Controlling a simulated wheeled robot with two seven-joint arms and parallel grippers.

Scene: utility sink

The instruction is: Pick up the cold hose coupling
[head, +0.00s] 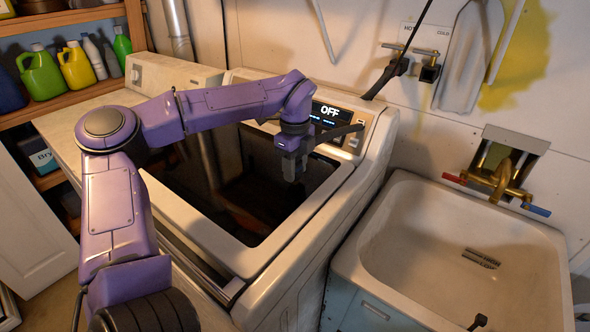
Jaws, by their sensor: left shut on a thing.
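My left gripper (293,172) points down over the dark glass lid of the washer, near its control panel. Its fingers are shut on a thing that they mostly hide. A dark hose piece (340,132) runs from beside the gripper to the right, across the front of the panel. It looks like the hose of the cold coupling, but the coupling itself cannot be made out. The wall box (426,38) marked HOT and COLD holds two valves. A black hose fitting (397,68) is at the hot valve. The cold valve (430,70) is to its right. My right gripper is not in view.
The washer (372,150) has a raised panel reading OFF. A utility sink (390,225) with a brass faucet (503,180) stands to the right, with a small dark object (478,322) at its front. A shelf (60,102) with bottles is at the left.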

